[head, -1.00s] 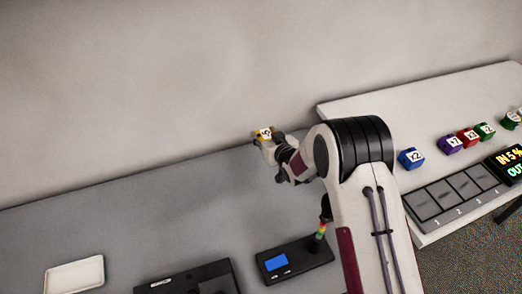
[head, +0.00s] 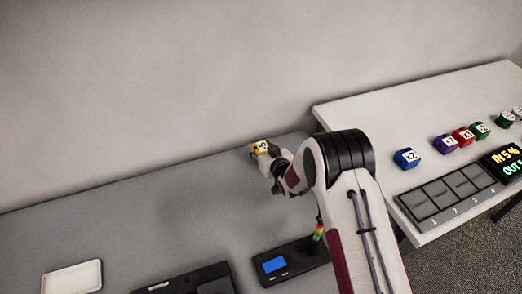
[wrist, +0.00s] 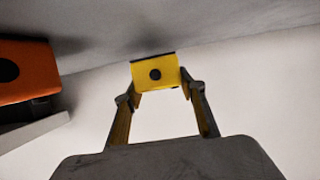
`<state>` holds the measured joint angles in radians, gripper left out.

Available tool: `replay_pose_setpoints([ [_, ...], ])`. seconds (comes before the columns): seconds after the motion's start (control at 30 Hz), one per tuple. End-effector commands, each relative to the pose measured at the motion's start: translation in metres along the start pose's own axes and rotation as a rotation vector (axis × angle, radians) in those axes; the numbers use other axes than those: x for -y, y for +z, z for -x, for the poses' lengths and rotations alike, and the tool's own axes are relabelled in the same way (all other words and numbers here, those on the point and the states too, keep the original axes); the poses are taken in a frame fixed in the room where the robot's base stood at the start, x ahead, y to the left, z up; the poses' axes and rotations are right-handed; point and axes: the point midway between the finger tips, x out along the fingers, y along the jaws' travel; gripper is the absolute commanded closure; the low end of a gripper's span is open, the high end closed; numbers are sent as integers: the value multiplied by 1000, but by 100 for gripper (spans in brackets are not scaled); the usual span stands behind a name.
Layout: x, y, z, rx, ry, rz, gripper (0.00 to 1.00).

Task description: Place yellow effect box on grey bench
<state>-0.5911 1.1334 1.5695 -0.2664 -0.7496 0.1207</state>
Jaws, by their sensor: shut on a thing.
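The yellow effect box (head: 259,147), with a white "x5"-like label, is at the far edge of the grey bench (head: 150,215), close to the wall. My gripper (head: 266,156) is shut on it. In the wrist view the yellow box (wrist: 165,69) shows a dark round spot and sits between the two fingertips of my gripper (wrist: 160,88). I cannot tell whether the box touches the bench or is just above it.
A white tray (head: 72,277) and dark devices lie at the front. An orange block (wrist: 25,85) is left in the wrist view.

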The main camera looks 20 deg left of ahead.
Motion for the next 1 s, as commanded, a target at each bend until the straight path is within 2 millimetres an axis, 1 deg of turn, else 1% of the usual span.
replay_pose_setpoints([
  [0.1, 0, 10, -4, -1, 0, 0, 85],
  [0.2, 0, 14, -6, -1, 0, 0, 85],
  [0.7, 0, 17, -7, -2, 0, 0, 85],
  [0.73, 0, 18, -7, 0, 0, 0, 58],
  [0.8, 0, 18, -7, 0, 0, 0, 43],
  [1.0, 0, 18, -7, 0, 0, 0, 43],
])
